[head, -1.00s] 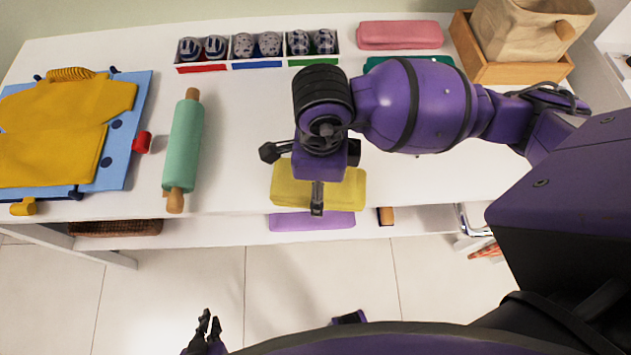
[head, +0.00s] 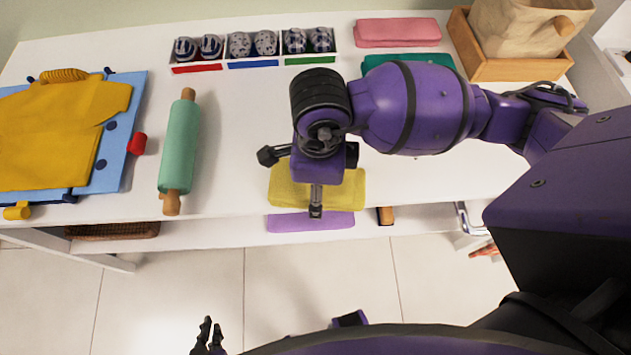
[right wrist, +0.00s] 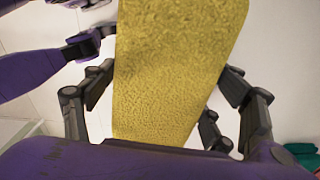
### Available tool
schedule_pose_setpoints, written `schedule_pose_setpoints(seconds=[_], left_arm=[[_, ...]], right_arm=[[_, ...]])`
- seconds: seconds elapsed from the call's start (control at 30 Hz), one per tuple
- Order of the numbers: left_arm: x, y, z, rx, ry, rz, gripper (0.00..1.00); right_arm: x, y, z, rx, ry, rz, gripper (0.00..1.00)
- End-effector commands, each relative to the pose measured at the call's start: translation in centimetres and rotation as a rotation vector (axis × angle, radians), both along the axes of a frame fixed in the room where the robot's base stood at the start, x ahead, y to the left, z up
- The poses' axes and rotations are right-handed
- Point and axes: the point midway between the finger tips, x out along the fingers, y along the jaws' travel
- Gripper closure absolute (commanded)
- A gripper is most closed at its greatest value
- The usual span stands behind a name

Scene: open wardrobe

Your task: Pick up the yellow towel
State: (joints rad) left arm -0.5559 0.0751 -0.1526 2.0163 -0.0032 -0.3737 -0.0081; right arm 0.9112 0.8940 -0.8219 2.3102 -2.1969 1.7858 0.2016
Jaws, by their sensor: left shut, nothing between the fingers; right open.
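The yellow towel (head: 342,192) is folded and lies at the front edge of the white upper shelf in the head view. My right gripper (head: 292,184) is over it, and my wrist hides part of it. In the right wrist view the towel (right wrist: 175,70) fills the middle, between the spread fingers of my right gripper (right wrist: 165,95). These fingers are open, and I cannot tell whether they touch the towel. My left gripper (head: 207,337) is shut and empty at the bottom of the head view, low and away from the shelf.
A green rolling pin (head: 180,145) lies left of the towel, and folded yellow clothing (head: 60,130) further left. A purple towel (head: 310,222) is on the lower shelf below. Behind are shoe boxes (head: 253,63), a pink towel (head: 398,32) and a wooden tray (head: 510,70).

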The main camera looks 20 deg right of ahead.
Motion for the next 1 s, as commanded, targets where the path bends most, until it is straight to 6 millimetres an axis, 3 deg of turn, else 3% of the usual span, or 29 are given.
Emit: schedule_pose_setpoints(seconds=[0.5, 0.73, 1.0], left_arm=[[-0.33, 0.00, -0.46, 0.000, 0.007, 0.000, 1.00], [-0.34, 0.01, -0.47, 0.000, 0.008, 0.000, 1.00], [-0.36, 0.02, -0.50, 0.000, 0.008, 0.000, 1.00]], right_arm=[[0.00, 0.00, -0.49, 0.000, 0.000, 0.000, 0.22], [-0.01, 0.00, -0.50, 0.000, 0.000, 0.000, 0.52], [-0.09, 0.01, -0.56, 0.000, 0.003, 0.000, 0.52]])
